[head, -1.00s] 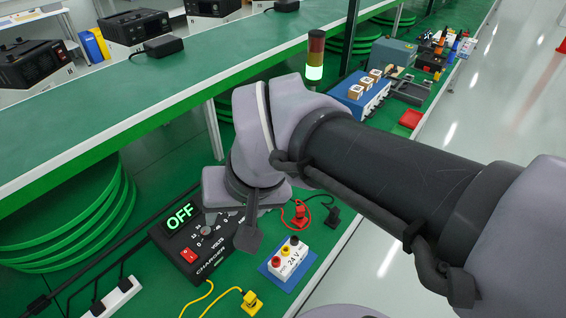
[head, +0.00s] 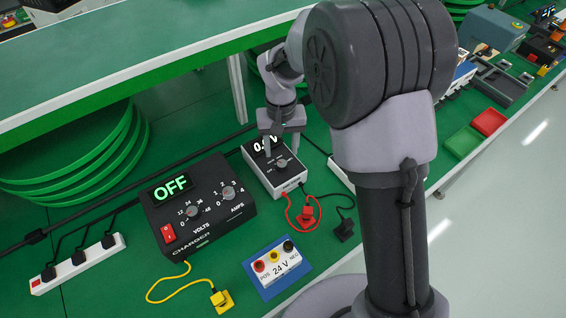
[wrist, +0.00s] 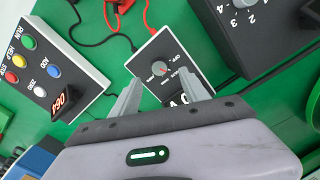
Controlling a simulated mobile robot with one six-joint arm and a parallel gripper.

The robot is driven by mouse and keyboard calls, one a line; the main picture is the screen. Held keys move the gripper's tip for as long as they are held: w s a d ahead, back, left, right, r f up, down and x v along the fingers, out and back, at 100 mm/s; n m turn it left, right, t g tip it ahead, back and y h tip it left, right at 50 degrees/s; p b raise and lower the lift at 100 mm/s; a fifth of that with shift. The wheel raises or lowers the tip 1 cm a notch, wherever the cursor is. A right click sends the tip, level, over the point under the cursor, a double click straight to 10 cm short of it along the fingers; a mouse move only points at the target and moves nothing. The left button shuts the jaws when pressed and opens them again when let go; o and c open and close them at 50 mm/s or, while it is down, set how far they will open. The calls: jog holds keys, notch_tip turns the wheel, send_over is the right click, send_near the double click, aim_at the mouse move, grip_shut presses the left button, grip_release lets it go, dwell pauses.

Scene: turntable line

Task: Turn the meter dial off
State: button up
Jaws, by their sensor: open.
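The meter (head: 272,180) is a small dark-faced box with a white body, beyond the charger in the head view. Its round grey dial (head: 283,162) lies under my gripper (head: 281,152). The meter's display (head: 265,144) is lit, partly hidden by a finger. In the wrist view, the meter's face (wrist: 178,48) and dial (wrist: 159,68) show between the fingers, with small print around the dial. The mark the dial points to is too small to tell. My gripper (wrist: 160,92) is open, a finger to each side of the dial, holding nothing. Contact cannot be told.
The charger (head: 205,205) showing OFF stands at the meter's left. A terminal block (head: 278,265), red plug (head: 306,215) and black plug (head: 344,229) lie in front. A button box (wrist: 60,75) is beside the meter. A shelf (head: 150,75) overhangs behind.

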aim_at(282, 163)
notch_tip(282, 163, down, 6)
jog(key=shift+f+b, duration=0.25)
jog(key=shift+b, duration=0.7)
jog(key=shift+d, duration=0.1)
jog(key=shift+r, duration=0.1)
grip_shut()
